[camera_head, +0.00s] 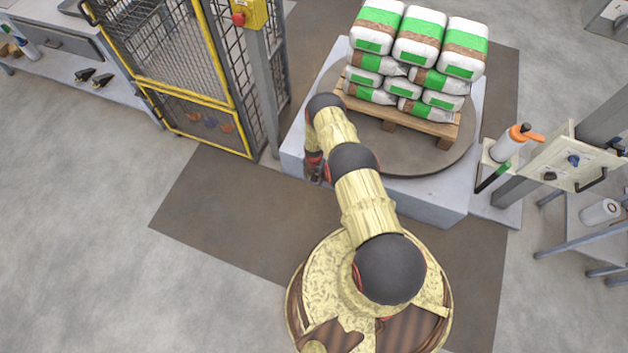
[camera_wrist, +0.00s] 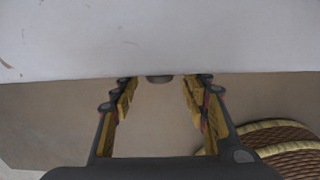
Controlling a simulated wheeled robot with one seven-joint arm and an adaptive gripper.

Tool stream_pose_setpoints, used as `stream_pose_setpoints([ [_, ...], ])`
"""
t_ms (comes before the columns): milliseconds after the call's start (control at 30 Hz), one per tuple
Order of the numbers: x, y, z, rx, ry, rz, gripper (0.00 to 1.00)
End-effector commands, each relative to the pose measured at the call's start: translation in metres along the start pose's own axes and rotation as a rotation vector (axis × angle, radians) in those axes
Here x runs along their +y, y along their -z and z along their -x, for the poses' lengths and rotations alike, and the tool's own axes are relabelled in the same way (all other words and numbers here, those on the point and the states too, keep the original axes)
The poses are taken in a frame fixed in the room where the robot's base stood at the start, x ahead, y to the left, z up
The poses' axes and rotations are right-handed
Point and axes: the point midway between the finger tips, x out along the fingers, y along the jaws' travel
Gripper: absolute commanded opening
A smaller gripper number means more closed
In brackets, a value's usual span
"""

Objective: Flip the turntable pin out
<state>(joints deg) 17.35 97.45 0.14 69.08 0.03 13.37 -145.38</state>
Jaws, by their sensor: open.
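The turntable (camera_head: 432,160) is a round grey disc on a pale base (camera_head: 405,193), with a loaded pallet on it. My gripper (camera_head: 314,174) is at the base's left front side, mostly hidden by my arm in the head view. In the wrist view my gripper (camera_wrist: 165,84) is open and empty, its fingers spread. The base's pale surface (camera_wrist: 160,38) fills the top of that view. A small dark rounded piece (camera_wrist: 160,78) shows at its lower edge, between the fingertips; it may be the turntable pin, but I cannot tell. No pin shows in the head view.
White and green bags (camera_head: 416,42) are stacked on a wooden pallet (camera_head: 398,115). A yellow-framed mesh fence (camera_head: 215,75) stands at the left. A wrapping roll (camera_head: 510,143) and a control panel (camera_head: 570,160) stand at the right. The brown floor mat (camera_head: 225,205) is clear at the left.

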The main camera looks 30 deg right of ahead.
Motion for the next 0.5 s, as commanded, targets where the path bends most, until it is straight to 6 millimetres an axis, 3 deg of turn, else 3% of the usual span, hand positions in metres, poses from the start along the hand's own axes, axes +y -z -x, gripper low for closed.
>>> stream_pose_setpoints([
  [133, 0.0003, -0.0004, -0.0114, -0.001, -0.001, 0.000, 0.45],
  [433, 0.0004, -0.0005, -0.0120, -0.001, -0.001, -0.001, 0.45],
  [500, 0.0003, -0.0004, -0.0120, -0.001, 0.000, -0.001, 0.41],
])
